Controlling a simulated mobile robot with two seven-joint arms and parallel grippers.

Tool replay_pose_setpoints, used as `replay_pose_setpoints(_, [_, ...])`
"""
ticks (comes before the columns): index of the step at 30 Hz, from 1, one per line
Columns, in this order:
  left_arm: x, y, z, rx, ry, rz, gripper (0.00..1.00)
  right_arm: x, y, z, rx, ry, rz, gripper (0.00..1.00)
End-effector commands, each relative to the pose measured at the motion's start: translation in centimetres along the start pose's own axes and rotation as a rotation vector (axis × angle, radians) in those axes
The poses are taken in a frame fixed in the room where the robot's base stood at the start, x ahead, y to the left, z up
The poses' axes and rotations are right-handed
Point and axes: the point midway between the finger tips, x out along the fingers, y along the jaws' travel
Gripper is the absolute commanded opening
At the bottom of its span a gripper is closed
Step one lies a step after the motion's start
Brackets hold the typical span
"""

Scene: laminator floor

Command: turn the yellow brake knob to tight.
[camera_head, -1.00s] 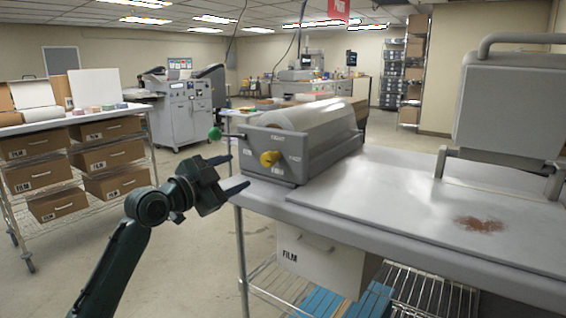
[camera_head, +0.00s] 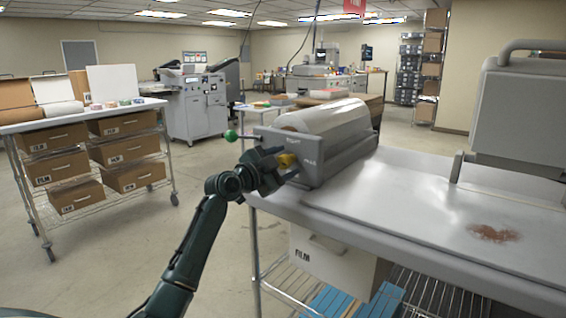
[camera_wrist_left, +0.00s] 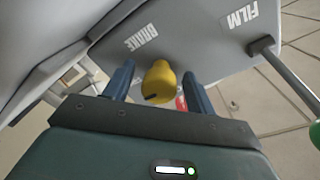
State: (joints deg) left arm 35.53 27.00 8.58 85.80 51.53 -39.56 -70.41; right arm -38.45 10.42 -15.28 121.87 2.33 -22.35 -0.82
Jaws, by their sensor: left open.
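The yellow brake knob (camera_head: 287,160) sits on the grey end plate of the film roll unit (camera_head: 338,158). In the left wrist view the knob (camera_wrist_left: 160,82) stands between the two blue fingers, beside the label BRAKE. My left gripper (camera_head: 283,162) is open around the knob, one finger on each side, with a visible gap on both sides. In the left wrist view the gripper (camera_wrist_left: 159,85) shows its jaw bar below the knob. A red mark shows partly behind the knob. My right gripper is not in view.
A rod with a green ball end (camera_head: 231,136) sticks out left of the knob. The grey table (camera_head: 400,215) has a brown stain (camera_head: 494,233). A grey machine (camera_head: 530,115) stands at right. A cart with film boxes (camera_head: 55,168) stands at left, with free floor between.

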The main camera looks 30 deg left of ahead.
Motion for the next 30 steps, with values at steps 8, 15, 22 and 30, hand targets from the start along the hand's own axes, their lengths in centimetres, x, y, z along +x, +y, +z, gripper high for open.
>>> replay_pose_setpoints(8, [-0.03, 0.0, 0.0, -0.001, 0.0, 0.0, 0.43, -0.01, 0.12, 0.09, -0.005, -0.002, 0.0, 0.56])
replay_pose_setpoints(15, [-0.04, -0.01, 0.01, -0.001, 0.0, 0.0, 0.23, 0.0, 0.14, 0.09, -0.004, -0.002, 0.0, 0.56])
replay_pose_setpoints(22, [-0.04, 0.0, 0.02, -0.002, 0.0, 0.0, 0.11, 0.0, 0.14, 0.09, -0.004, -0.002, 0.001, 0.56])
replay_pose_setpoints(30, [-0.04, 0.03, 0.04, -0.059, 0.002, -0.002, 0.11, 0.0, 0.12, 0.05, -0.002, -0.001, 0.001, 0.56])
